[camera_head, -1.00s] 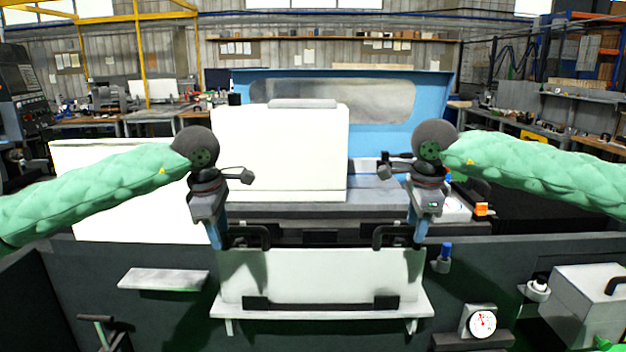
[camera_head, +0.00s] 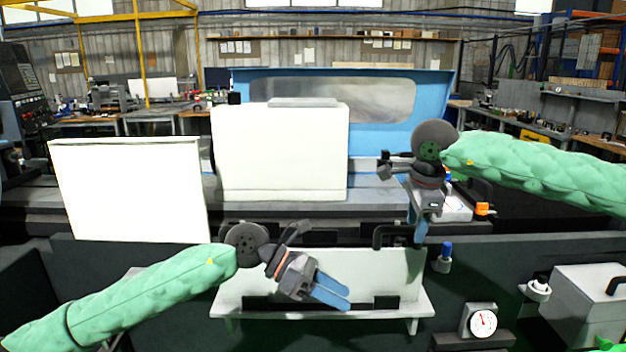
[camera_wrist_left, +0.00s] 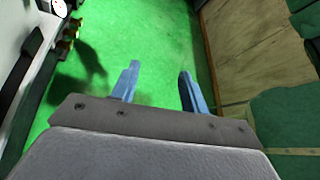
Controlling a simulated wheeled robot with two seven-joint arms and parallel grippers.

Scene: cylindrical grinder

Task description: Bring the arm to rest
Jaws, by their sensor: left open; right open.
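My left gripper (camera_head: 332,292) hangs low in front of the white panel (camera_head: 370,270), its blue fingers tilted down to the right. In the left wrist view its two blue fingers (camera_wrist_left: 158,88) are apart with nothing between them, over a green floor (camera_wrist_left: 150,40). My right gripper (camera_head: 418,236) points down at the right end of the white panel, by a black handle (camera_head: 392,234). It is open, though whether its fingers touch the handle cannot be told. The left handle of the panel is hidden behind my left arm or gripper.
The cylindrical grinder's white cover (camera_head: 280,150) and blue housing (camera_head: 435,100) stand behind. A dial gauge (camera_head: 483,321), a grey box (camera_head: 590,300) and a blue-capped bottle (camera_head: 444,257) are at the right. A white panel (camera_head: 130,190) stands at the left.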

